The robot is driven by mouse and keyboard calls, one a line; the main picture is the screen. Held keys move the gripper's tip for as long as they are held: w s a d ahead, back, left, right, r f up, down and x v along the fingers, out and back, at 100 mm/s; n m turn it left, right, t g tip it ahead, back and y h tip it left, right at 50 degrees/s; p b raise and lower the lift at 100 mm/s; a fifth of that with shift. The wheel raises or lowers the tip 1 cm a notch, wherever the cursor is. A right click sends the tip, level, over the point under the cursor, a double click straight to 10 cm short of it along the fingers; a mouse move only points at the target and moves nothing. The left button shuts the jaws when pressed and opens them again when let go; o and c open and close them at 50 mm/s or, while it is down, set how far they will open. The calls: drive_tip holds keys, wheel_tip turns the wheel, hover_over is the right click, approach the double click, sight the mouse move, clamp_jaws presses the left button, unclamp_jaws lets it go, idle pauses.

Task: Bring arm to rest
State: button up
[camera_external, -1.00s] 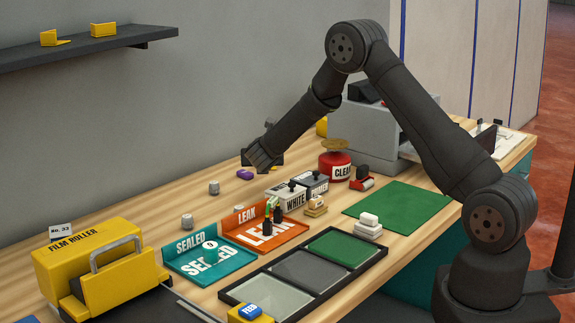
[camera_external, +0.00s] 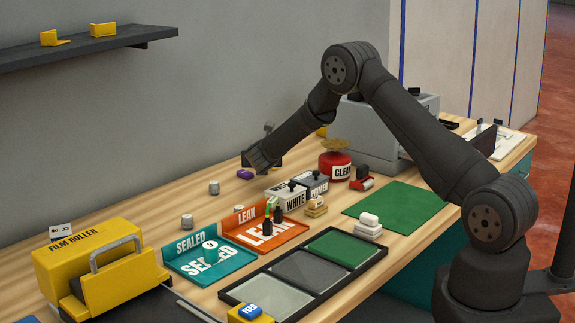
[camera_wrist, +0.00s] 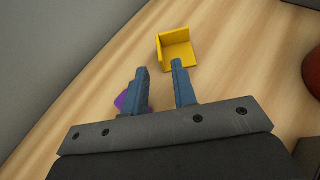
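My gripper (camera_wrist: 159,78) shows in the wrist view with its two blue fingers apart and nothing between them. In the external view my gripper (camera_external: 256,163) hangs above the back part of the wooden table (camera_external: 150,200), and its fingertips are hard to make out there. A small purple object (camera_wrist: 126,102) lies partly hidden behind the left finger in the wrist view; it also shows in the external view (camera_external: 245,173), close to my gripper. A yellow angled bracket (camera_wrist: 176,48) lies on the table just beyond the fingertips.
A red CLEAN jar (camera_external: 335,165) and black-and-white boxes (camera_external: 295,190) stand to the right. The orange LEAK tray (camera_external: 275,238), teal SEALED tray (camera_external: 225,268) and yellow film roller (camera_external: 85,255) are nearer. A dark shelf (camera_external: 80,48) hangs on the wall.

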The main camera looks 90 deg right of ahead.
drive_tip(key=x, duration=0.4)
drive_tip(key=shift+d+f, duration=0.1)
drive_tip(key=shift+d, duration=0.2)
drive_tip(key=shift+r, duration=1.15)
